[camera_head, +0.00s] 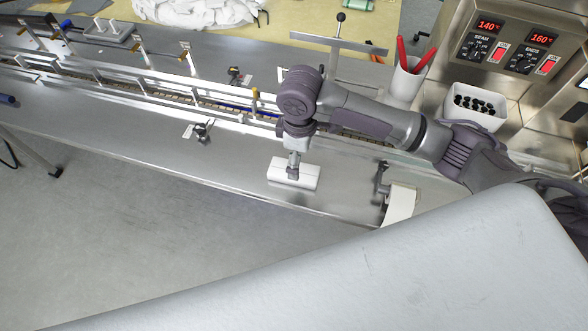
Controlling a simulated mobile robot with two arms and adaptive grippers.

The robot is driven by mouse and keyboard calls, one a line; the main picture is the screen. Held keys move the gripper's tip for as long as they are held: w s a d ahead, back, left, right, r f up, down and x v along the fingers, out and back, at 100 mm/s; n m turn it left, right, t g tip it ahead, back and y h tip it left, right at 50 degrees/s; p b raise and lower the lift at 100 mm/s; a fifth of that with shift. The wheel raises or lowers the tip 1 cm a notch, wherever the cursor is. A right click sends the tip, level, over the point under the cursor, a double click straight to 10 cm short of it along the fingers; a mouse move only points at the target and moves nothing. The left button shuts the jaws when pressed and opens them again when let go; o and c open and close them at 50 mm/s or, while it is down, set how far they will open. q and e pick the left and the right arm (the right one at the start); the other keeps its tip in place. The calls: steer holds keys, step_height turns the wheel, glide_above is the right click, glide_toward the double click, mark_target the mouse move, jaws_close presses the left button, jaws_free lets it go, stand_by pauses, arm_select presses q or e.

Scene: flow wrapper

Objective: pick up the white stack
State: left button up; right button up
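The white stack (308,177) is a small white block lying flat on the steel table (235,165), near its front edge. My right arm comes in from the right. Its gripper (293,173) points straight down at the middle of the stack, with its fingertips at or just over the top. The fingers are small and dark here, so I cannot tell whether they are open or closed on it. The gripper hides the middle of the stack; both ends show. My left gripper is not in view.
A conveyor (160,88) with rails runs behind the stack. A white cup (404,84) with red-handled tools and a white bin (474,108) of dark pieces stand at the right, by the control panel (510,45). Table left is mostly clear.

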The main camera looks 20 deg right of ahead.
steer(key=shift+w+f, duration=0.1)
steer(key=shift+f, duration=0.5)
steer(key=shift+w+f, duration=0.15)
steer(key=shift+f, duration=0.15)
steer(key=shift+w+a+f+p, duration=0.1)
steer(key=shift+f+p, duration=0.4)
steer(key=shift+f, duration=0.25)
step_height(320, 180, down, 3)
steer(key=shift+w+r+p, duration=0.1)
steer(key=shift+r+p, duration=0.1)
steer(key=shift+p, duration=0.1)
steer(key=shift+f, duration=0.55)
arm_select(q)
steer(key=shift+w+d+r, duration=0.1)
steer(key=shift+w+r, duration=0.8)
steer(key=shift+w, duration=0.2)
arm_select(e)
steer(key=c, duration=1)
